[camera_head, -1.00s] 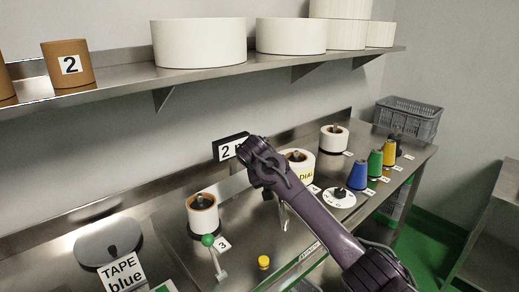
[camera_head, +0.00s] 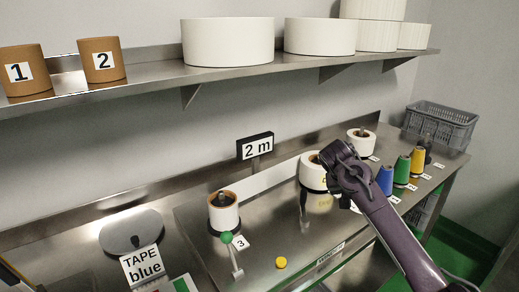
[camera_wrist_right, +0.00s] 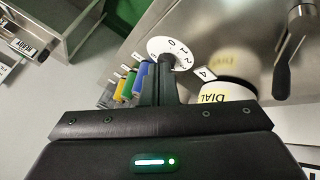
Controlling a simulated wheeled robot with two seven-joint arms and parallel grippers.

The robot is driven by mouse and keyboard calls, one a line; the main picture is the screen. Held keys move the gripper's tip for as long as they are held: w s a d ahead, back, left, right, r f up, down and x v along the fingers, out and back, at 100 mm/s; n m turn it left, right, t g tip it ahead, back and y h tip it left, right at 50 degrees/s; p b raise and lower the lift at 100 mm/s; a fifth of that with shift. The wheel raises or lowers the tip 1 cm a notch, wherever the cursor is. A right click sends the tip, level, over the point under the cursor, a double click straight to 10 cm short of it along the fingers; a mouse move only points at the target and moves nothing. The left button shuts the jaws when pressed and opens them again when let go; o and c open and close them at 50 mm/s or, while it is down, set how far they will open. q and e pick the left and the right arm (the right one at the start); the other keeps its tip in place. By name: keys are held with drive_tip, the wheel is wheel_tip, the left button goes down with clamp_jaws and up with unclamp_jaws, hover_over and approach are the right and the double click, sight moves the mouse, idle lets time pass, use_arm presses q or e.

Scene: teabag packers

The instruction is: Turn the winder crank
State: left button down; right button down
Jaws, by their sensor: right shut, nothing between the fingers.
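A second slim metal lever (camera_head: 303,203) stands farther right, and a lever with a dark grip (camera_wrist_right: 283,72) shows at the upper right of the right wrist view. My right gripper (camera_head: 337,158) is over the bench, in front of the DIAL roll (camera_head: 312,172), apart from both levers. Its fingers (camera_wrist_right: 165,68) are shut and empty, with the numbered dial (camera_wrist_right: 172,47) beyond them. My left gripper is out of view.
A "2 m" sign (camera_head: 256,148) stands at the back. A shelf (camera_head: 165,83) with rolls hangs above.

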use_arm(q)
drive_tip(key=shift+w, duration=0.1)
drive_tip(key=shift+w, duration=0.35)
